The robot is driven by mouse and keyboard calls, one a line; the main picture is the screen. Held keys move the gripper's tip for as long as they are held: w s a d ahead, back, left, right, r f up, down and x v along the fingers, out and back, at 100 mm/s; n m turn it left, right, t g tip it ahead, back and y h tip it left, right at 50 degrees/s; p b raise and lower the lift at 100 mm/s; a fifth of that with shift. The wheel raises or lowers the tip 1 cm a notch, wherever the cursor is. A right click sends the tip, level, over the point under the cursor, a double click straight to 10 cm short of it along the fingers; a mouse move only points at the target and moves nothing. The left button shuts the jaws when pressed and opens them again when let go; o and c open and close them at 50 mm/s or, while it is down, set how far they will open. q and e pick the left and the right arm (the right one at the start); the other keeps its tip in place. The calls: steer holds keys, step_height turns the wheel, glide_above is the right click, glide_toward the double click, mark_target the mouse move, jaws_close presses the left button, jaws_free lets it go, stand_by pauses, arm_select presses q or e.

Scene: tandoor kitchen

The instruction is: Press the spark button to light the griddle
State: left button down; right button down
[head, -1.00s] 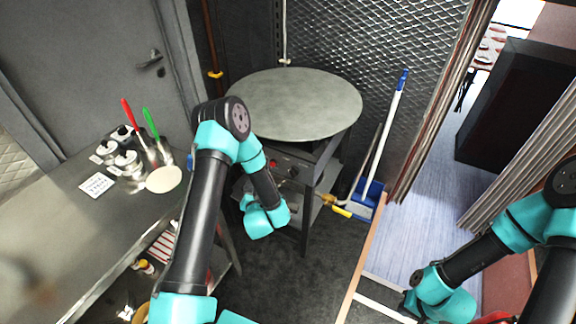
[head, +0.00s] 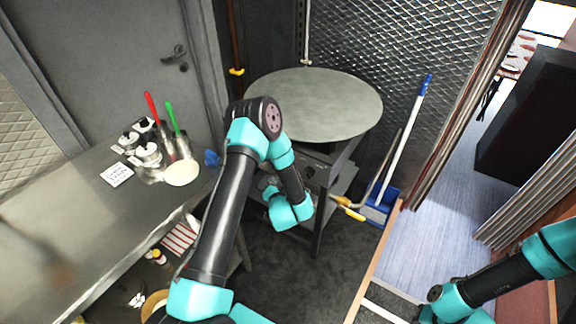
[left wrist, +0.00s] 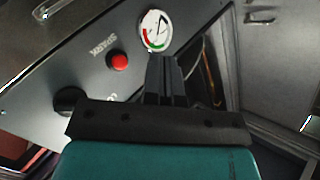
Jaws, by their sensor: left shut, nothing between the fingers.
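The griddle is a round grey plate (head: 315,105) on a dark stand. In the left wrist view its front panel shows the red spark button (left wrist: 119,62), with the word SPARK beside it. A round gauge (left wrist: 155,30) and a black knob (left wrist: 68,101) are on the same panel. My left gripper (left wrist: 162,62) is shut and empty in front of the panel. In that picture its tips lie right of the button and just below the gauge; I cannot tell whether they touch the panel. In the head view my left arm covers part of the panel. My right gripper is out of view.
A steel counter (head: 62,225) with pots, red and green utensils and a pale disc (head: 182,173) stands at left. A yellow-handled pipe (head: 352,212) and a blue dustpan (head: 380,206) are right of the stand. Dark floor (head: 285,285) is open in front.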

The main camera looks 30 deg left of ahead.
arm_select(q)
steer(key=w, duration=0.6)
steer(key=shift+w+d, duration=0.3)
steer(key=shift+w, duration=0.1)
stand_by(1.8)
steer(key=shift+w, duration=0.35)
steer(key=shift+w+d, duration=0.1)
steer(key=shift+w, duration=0.4)
stand_by(0.9)
steer(key=shift+s, duration=0.95)
steer(key=s, duration=0.5)
steer(key=shift+a, duration=0.3)
stand_by(0.3)
